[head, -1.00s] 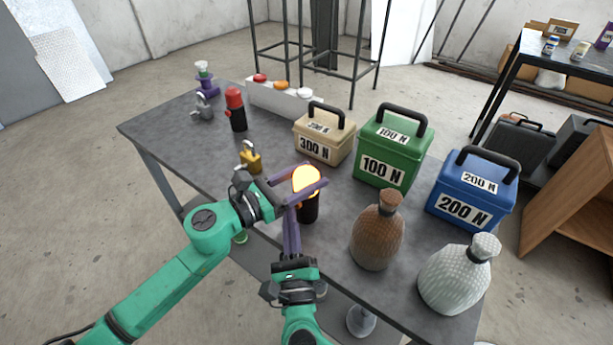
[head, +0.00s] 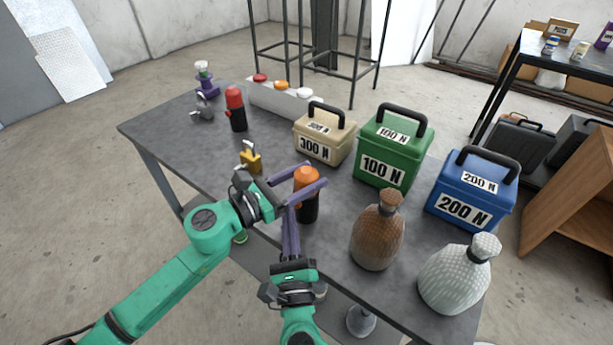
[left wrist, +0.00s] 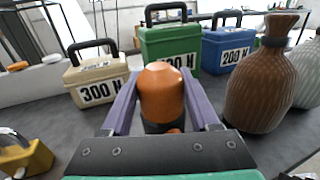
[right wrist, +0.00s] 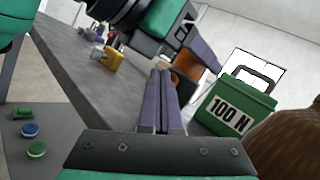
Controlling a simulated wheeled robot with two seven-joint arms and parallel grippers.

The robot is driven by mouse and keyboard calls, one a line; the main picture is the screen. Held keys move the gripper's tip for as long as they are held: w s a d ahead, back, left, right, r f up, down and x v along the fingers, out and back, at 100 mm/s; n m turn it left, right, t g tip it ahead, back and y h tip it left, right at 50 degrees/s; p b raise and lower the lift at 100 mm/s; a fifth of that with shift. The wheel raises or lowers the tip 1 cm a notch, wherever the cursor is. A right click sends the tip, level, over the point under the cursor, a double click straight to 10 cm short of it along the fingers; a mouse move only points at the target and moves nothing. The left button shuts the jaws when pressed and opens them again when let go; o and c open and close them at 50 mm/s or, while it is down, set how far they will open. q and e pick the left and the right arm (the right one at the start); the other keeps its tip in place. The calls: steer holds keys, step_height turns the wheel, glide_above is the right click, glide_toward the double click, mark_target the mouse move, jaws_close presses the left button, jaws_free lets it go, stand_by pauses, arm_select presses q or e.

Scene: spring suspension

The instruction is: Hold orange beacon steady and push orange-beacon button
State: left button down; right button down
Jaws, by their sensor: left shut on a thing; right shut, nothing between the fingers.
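The orange beacon (head: 307,182) stands upright near the table's front edge, with an orange cap on a black body. Its cap is unlit. My left gripper (head: 308,184) is shut on the beacon, with a purple finger on each side of the cap; the left wrist view shows the cap (left wrist: 161,92) between them. My right gripper (head: 289,208) is shut and empty, its fingertips close to the beacon's front left side. In the right wrist view the closed fingers (right wrist: 160,75) hide part of the beacon. I cannot tell whether they touch the button.
Behind the beacon stand a beige 300 N box (head: 324,138), a green 100 N box (head: 393,150) and a blue 200 N box (head: 473,190). A brown bottle (head: 377,235) is to the right. A yellow object (head: 250,158) and a red-topped beacon (head: 236,110) are to the left.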

steer(key=s+a, duration=0.3)
steer(key=s, duration=0.2)
steer(key=shift+a, duration=0.3)
arm_select(q)
steer(key=shift+c, duration=0.3)
jaws_free()
arm_select(e)
steer(key=shift+w, duration=0.1)
